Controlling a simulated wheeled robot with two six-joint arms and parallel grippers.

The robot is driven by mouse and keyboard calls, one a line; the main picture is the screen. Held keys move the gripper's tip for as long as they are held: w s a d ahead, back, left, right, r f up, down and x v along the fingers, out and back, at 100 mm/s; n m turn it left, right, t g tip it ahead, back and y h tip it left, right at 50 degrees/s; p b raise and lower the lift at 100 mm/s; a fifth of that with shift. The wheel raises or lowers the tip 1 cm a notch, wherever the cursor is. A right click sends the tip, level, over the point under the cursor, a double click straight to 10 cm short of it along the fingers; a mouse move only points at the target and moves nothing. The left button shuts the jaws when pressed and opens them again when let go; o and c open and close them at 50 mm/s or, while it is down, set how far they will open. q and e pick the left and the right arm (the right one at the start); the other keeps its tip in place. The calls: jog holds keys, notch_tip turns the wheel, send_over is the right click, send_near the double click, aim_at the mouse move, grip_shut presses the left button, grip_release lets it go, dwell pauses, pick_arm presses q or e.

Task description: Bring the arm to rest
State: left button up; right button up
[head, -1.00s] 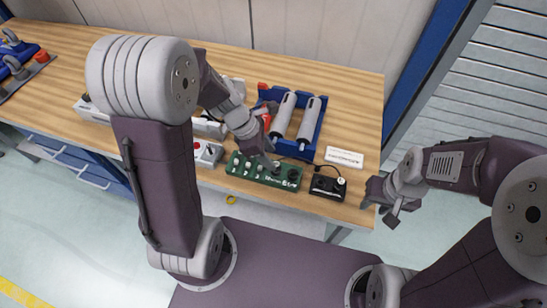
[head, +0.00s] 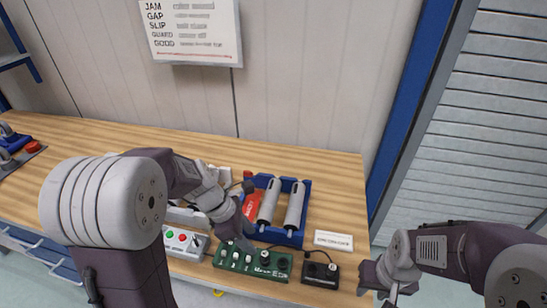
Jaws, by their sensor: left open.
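My left arm comes in from the left, and its gripper (head: 241,240) is at the back edge of the green control box (head: 252,263), which has several knobs and switches. It is open, with nothing seen between its fingers. I cannot tell whether it touches the box. My right gripper (head: 384,291) is off the right end of the bench, low in the picture. Its fingers are small and partly cut off, so their opening is unclear.
The wooden bench (head: 336,180) carries a blue tray (head: 290,238) with two grey cylinders and a red item. A grey button box (head: 186,243), a black box (head: 320,272) and a white label plate (head: 333,240) stand near. A wall sign (head: 192,30) hangs behind.

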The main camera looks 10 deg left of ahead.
pick_arm(q)
jog(key=s+a+f+m+y, duration=0.1)
jog(key=s+f+m+y, duration=0.1)
jog(key=m, duration=0.8)
jog(key=s+a+f+m+y, duration=0.2)
jog(key=s+m, duration=0.3)
jog(key=m, duration=0.6)
jog(key=shift+s+a, duration=0.1)
